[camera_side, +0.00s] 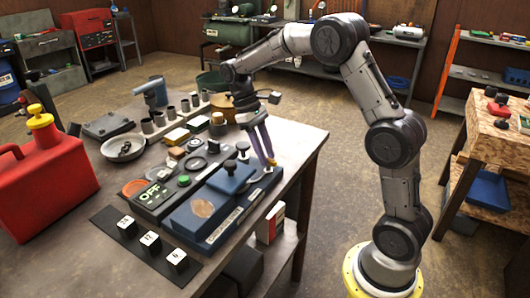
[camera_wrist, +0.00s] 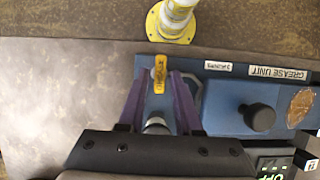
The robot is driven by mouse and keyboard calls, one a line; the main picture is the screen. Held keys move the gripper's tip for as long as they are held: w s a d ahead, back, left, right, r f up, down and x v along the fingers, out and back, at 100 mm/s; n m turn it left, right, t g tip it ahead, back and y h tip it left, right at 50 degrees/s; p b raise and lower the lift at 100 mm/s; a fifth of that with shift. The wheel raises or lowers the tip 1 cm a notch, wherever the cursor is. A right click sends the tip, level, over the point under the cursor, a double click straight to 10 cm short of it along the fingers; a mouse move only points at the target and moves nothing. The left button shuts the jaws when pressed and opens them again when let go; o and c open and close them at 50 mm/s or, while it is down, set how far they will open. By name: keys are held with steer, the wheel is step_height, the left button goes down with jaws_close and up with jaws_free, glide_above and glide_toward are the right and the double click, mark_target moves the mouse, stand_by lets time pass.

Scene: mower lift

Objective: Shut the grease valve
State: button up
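The blue grease unit (camera_wrist: 225,90) carries a "GREASE UNIT" label and a second small label in the wrist view. It also shows at the table's front edge in the side view (camera_side: 205,232). A yellow lever (camera_wrist: 160,72), which looks like the valve handle, points away from my palm at the unit's end. My gripper (camera_wrist: 160,78) is open, its two purple fingers on either side of the lever with visible gaps. A silver round part (camera_wrist: 156,123) shows between the fingers nearer the palm. In the side view my gripper (camera_side: 267,162) reaches down at the unit's right end; the lever is barely visible there.
A black knob (camera_wrist: 260,117) stands on the unit beside the fingers. Behind the unit is a dark panel reading "OFF" (camera_side: 152,196) with a green button. Marked white cubes (camera_side: 150,241) sit on a black strip at front left. A red can (camera_side: 45,170) stands left.

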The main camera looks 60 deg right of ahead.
steer(key=shift+o, duration=0.7)
steer(key=v, duration=1.3)
steer(key=shift+w+r, duration=0.2)
steer(key=shift+r, duration=0.1)
steer(key=shift+s, duration=0.15)
steer(key=s+a+r, duration=0.1)
steer(key=s+r, duration=0.2)
steer(key=s, duration=0.4)
steer(key=shift+s+a, duration=0.2)
steer(key=shift+a, duration=0.2)
stand_by(0.9)
steer(key=shift+r, duration=0.2)
stand_by(2.4)
